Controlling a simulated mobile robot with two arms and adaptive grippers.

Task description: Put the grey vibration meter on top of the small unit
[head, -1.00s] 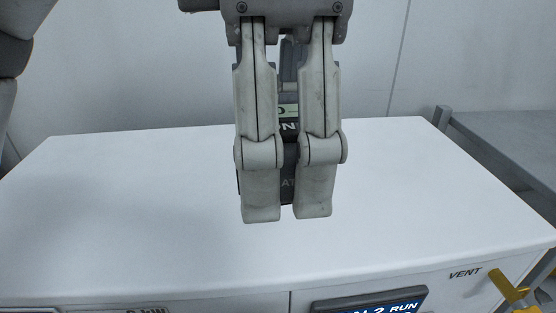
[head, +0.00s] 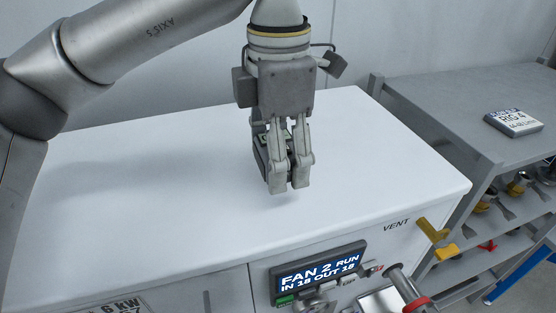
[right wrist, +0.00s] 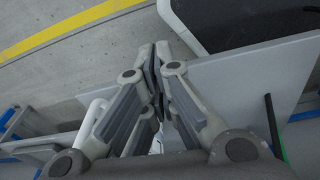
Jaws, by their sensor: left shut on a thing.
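My left gripper (head: 289,186) points down over the white top of a cabinet-like unit (head: 130,185) and is shut on the dark grey meter (head: 260,152). The meter shows behind and to the left of the fingers, which hide much of it. The fingertips are close to the white top; I cannot tell whether the meter touches it. The unit's front has a "FAN 2 RUN" display (head: 318,273). In the right wrist view my right gripper (right wrist: 156,62) has its fingertips together, with nothing seen between them.
A grey shelf rack (head: 440,105) stands right of the unit, with a "RIG 4" device (head: 513,123) on top and several fittings below. A yellow vent handle (head: 433,232) sticks out of the unit's front. Most of the white top is clear.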

